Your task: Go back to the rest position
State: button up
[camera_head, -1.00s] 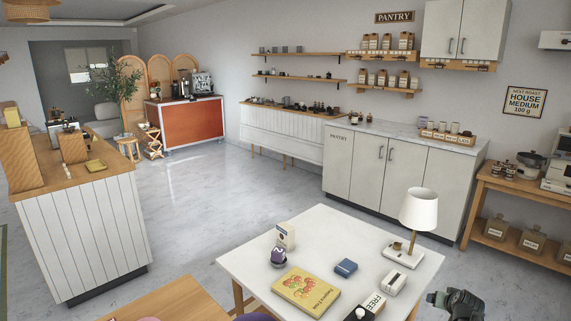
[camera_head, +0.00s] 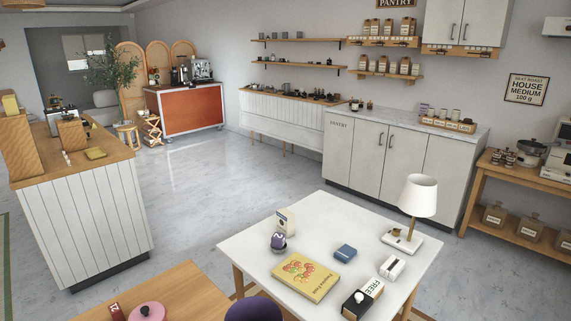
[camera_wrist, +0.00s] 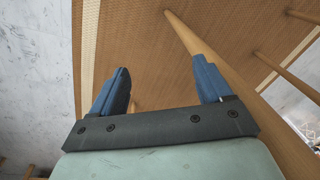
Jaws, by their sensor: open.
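My gripper (camera_wrist: 160,90) shows in the wrist view, with its two blue fingers spread wide apart and nothing between them. Beyond the fingers are a woven tan mat (camera_wrist: 145,45) with a pale striped border and a round wooden leg that crosses behind the right finger. In the head view my gripper is out of frame.
A white table (camera_head: 330,215) holds a lamp (camera_head: 418,196), a yellow book (camera_head: 305,276), a blue box (camera_head: 345,251) and small cartons. A wooden table (camera_head: 180,290) with a pink lidded item (camera_head: 147,312) stands at front left. Open floor (camera_head: 220,190) lies behind them.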

jog(key=s+a+f+g, duration=0.2)
jog(key=s+a, duration=0.1)
jog(key=s, duration=0.5)
jog(key=s+a+f+n+g, duration=0.1)
jog(key=s+a+f+g, duration=0.2)
jog(key=s, duration=0.6)
jog(key=s+a+f+n+g+h, duration=0.1)
jog(key=s+a+f+g, duration=0.1)
jog(key=s, duration=0.6)
jog(key=shift+s+a+f, duration=0.3)
jog(key=shift+a+f, duration=0.25)
jog(key=shift+a, duration=0.55)
